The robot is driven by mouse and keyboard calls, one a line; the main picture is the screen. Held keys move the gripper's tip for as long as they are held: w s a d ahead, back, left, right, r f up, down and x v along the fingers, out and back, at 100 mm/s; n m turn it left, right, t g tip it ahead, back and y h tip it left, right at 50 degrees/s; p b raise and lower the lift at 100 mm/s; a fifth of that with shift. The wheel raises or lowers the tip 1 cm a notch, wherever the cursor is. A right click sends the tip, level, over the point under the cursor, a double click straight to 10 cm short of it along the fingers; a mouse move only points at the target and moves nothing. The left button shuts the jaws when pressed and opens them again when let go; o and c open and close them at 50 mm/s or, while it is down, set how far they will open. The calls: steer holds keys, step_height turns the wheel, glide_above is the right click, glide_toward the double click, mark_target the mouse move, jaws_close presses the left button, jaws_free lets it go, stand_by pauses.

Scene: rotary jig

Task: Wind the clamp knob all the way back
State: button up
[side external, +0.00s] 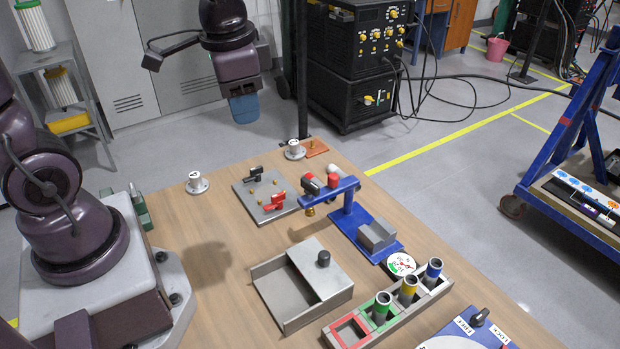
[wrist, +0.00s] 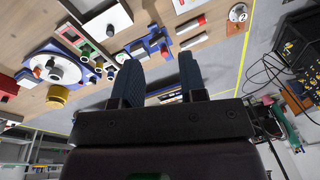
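My gripper (side external: 243,108) hangs in the air above and beyond the far edge of the table, well away from the fixtures. In the wrist view its two blue fingers (wrist: 160,78) are apart with nothing between them. A blue plate (side external: 448,334) with a black knob (side external: 480,316) and labels reading FREE and LOCK is cut off at the lower right. The wrist view shows a white disc on a blue base (wrist: 57,70). A blue stand (side external: 347,203) carries an overhanging arm with a red knob (side external: 332,180). I cannot tell for certain which knob is the clamp's.
An open grey box with a sliding lid (side external: 325,268), a tray with coloured cylinders (side external: 345,333), a gauge (side external: 401,264) and a plate with red and black pieces (side external: 243,195) crowd the table. White posts (side external: 197,182) stand near its edge. Bare wood lies at left.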

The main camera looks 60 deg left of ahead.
mark_target(310, 182)
steer(key=w+d+f+m+g+h, duration=0.15)
steer(key=w+f+m, duration=0.35)
steer(key=w+m, duration=0.65)
steer(key=shift+m, duration=0.95)
steer(key=f, duration=0.4)
steer(key=s+f, duration=0.1)
steer(key=f, duration=0.7)
steer(key=shift+s+d+f, duration=0.2)
steer(key=shift+d+f, duration=0.1)
steer(key=shift+f, duration=0.1)
jaws_close()
